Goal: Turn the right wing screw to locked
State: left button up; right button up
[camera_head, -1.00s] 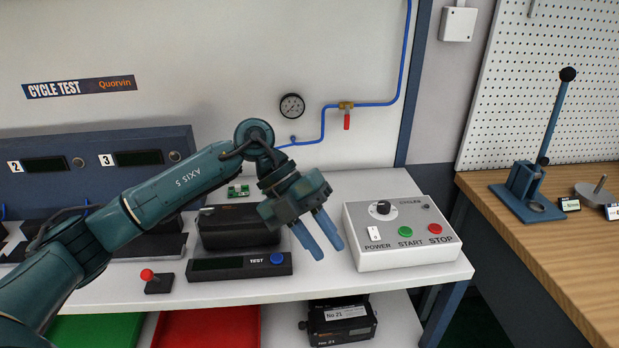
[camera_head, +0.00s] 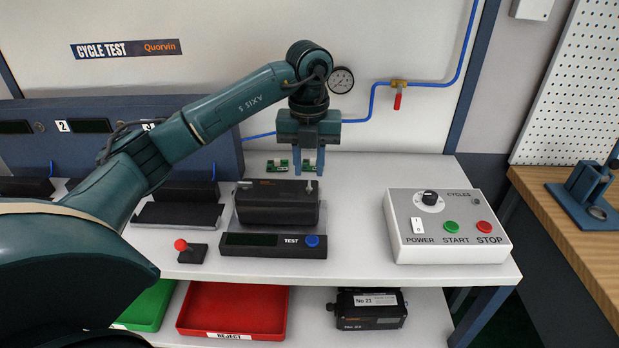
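A black positioner (camera_head: 275,203) sits in a fixture behind the panel with the blue TEST button (camera_head: 312,241). A small light-grey part, seemingly the right wing screw (camera_head: 309,187), stands at the positioner's top right. I cannot tell which way its wing points. A left wing screw is not clearly visible. My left gripper (camera_head: 308,163) points down, with its two blue fingers apart and nothing seen between them. In the picture it is just above the grey part, apart from it; the depth between them is hard to judge. My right gripper is out of view.
Small green circuit boards (camera_head: 278,166) lie behind the positioner. A control box (camera_head: 448,226) stands to the right and a red-knobbed joystick (camera_head: 190,250) at front left. The white bench (camera_head: 355,205) is clear between positioner and control box. Red and green trays lie below.

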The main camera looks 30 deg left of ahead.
aim_at(309, 184)
pick_arm(q)
jog(key=shift+f, duration=1.8)
jog(key=shift+c, duration=0.6)
grip_shut()
